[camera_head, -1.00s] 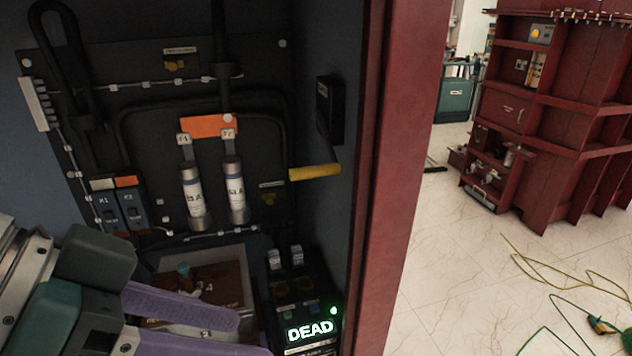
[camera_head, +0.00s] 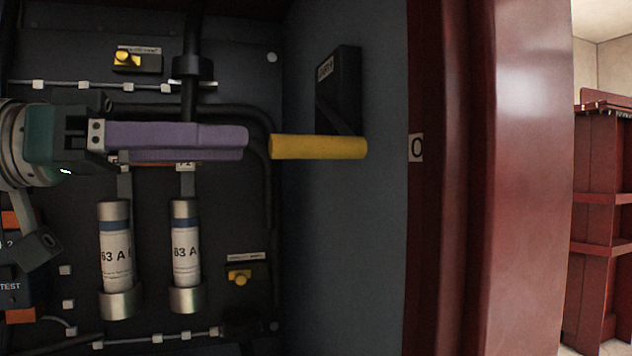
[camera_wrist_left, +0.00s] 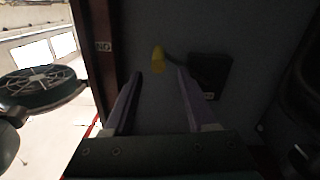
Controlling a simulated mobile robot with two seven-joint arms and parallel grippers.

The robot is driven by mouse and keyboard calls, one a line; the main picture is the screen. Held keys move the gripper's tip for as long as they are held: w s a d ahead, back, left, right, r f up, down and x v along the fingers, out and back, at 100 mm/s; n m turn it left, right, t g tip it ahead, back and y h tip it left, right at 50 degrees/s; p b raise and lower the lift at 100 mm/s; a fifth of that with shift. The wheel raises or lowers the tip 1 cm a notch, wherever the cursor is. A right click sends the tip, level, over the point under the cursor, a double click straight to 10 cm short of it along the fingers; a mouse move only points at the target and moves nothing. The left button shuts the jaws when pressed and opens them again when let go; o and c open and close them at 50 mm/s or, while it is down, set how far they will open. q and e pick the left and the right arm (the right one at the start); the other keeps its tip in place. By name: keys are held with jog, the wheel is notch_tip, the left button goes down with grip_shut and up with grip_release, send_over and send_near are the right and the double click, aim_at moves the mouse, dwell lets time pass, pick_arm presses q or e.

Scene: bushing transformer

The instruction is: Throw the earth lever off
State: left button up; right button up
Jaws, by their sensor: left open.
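The earth lever's yellow handle (camera_head: 318,147) points left, about level, from a black switch box (camera_head: 340,85) on the grey side wall of the cabinet. The handle also shows end-on in the left wrist view (camera_wrist_left: 158,58), with the box (camera_wrist_left: 210,74) to its right. My left gripper (camera_head: 246,142) has purple fingers pointing right at the handle's height, a short way left of its free end in the head view. In the left wrist view the fingers (camera_wrist_left: 160,76) are apart and empty, with the handle beyond and between their tips. My right gripper is not in view.
Two 63 A fuses (camera_head: 115,260) hang on the back panel below my left gripper. Black cables and small yellow-knobbed parts (camera_head: 239,278) are around them. The red cabinet post (camera_head: 450,200) bounds the opening on the right. The side wall below the handle is clear.

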aim_at(353, 146)
pick_arm(q)
jog(key=p+x, duration=0.2)
jog(key=x, duration=0.6)
jog(key=shift+d+r, duration=0.1)
jog(key=shift+d, duration=0.25)
jog(key=shift+w+d, duration=0.1)
jog(key=shift+d, duration=0.35)
grip_shut()
dwell(0.6)
